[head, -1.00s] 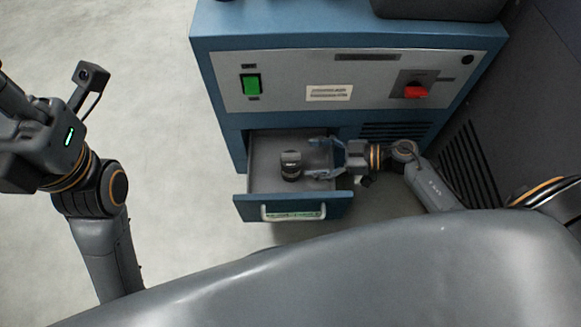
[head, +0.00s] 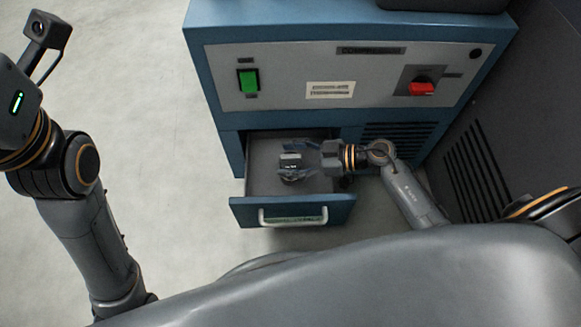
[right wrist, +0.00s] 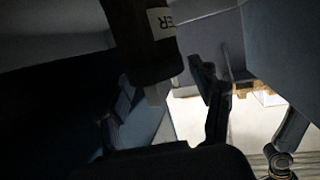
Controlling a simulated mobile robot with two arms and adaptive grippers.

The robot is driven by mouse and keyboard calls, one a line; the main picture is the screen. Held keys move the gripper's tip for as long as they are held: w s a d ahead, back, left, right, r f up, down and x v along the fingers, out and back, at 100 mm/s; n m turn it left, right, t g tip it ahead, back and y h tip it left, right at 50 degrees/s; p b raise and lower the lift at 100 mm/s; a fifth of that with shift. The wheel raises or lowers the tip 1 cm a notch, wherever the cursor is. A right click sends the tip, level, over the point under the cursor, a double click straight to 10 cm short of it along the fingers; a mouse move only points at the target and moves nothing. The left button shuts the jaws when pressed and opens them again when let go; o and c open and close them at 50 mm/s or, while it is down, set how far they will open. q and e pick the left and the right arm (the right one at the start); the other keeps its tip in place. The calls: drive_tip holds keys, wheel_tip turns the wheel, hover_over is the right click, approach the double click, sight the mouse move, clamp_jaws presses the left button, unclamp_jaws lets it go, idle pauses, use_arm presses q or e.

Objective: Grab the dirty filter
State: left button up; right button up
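The filter (head: 289,160) is a dark, short cylinder with a pale label band, standing in the open drawer (head: 262,165).
The blue compressor cabinet (head: 290,30) carries a green switch (head: 248,81) and a red knob (head: 422,88) above the drawer. The drawer front (head: 240,212) has a white handle (head: 292,216). A dark vented panel (head: 475,160) stands close on the right. The floor at left is clear.

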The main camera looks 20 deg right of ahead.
drive_tip(key=c, duration=0.8)
drive_tip(key=shift+r, duration=0.1)
